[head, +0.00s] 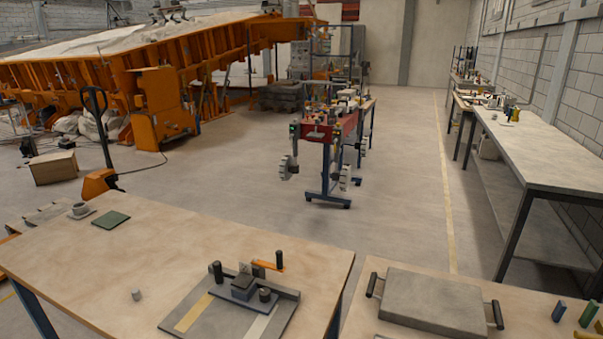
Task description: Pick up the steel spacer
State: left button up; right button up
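A small grey cylinder (137,294), which looks like the steel spacer, stands on the near left wooden table (190,255). It sits by itself on bare wood toward the table's front, left of a grey plate fixture (205,318). It is very small in the picture, so I cannot see a hole in it. Neither of my grippers is in the head view, and nothing is seen touching the cylinder.
The fixture carries dark knobs and an orange-handled clamp (268,265). A green pad (111,220) and a cup (80,210) are at the table's back left. A gap separates a right table with a grey handled slab (433,303). A red cart (335,130) stands beyond.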

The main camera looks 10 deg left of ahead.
aim_at(137, 295)
jog(key=u, duration=1.55)
